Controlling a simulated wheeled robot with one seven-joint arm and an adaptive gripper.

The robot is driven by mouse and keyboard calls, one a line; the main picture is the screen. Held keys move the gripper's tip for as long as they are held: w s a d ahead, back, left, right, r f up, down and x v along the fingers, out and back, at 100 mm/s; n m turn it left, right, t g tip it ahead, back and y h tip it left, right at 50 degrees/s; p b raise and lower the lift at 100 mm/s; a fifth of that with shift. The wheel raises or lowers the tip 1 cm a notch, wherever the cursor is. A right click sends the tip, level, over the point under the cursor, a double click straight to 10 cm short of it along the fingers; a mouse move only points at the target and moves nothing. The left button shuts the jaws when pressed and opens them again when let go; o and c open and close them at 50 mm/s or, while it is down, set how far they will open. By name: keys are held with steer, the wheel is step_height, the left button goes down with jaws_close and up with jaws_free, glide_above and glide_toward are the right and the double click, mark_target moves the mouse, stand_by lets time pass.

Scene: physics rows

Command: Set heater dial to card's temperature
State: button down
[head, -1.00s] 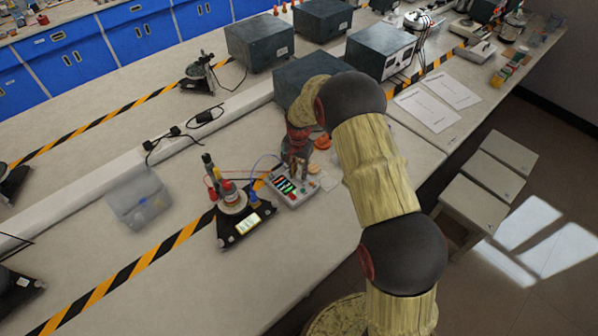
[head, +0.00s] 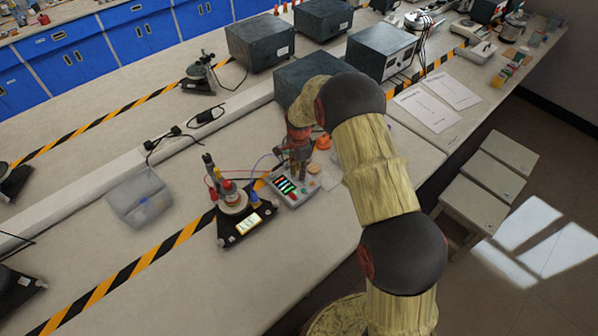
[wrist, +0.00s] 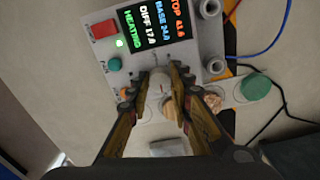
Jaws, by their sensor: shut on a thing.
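The heater's grey control box (head: 281,198) stands on the bench under my gripper (head: 298,172). The wrist view shows the box (wrist: 207,58) close up, with a lit display (wrist: 158,22) reading TOP about 41.6, BASE about 24.0, DIFF about 17 and HEATING. A pale dial (wrist: 156,92) sits between my fingertips (wrist: 158,88). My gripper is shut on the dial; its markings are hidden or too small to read. A small lit yellow-white panel (head: 249,223) is on the black stand beside the box; I cannot tell whether it is the card.
The black stand (head: 232,236) with upright posts is close left of the box, with wires between. Dark grey boxes (head: 308,77) stand behind my arm. The front bench to the left is mostly clear.

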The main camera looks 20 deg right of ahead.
steer(key=shift+w, duration=0.1)
steer(key=c, duration=1.7)
jaws_free()
steer(key=shift+o, duration=0.6)
step_height(320, 180, up, 12)
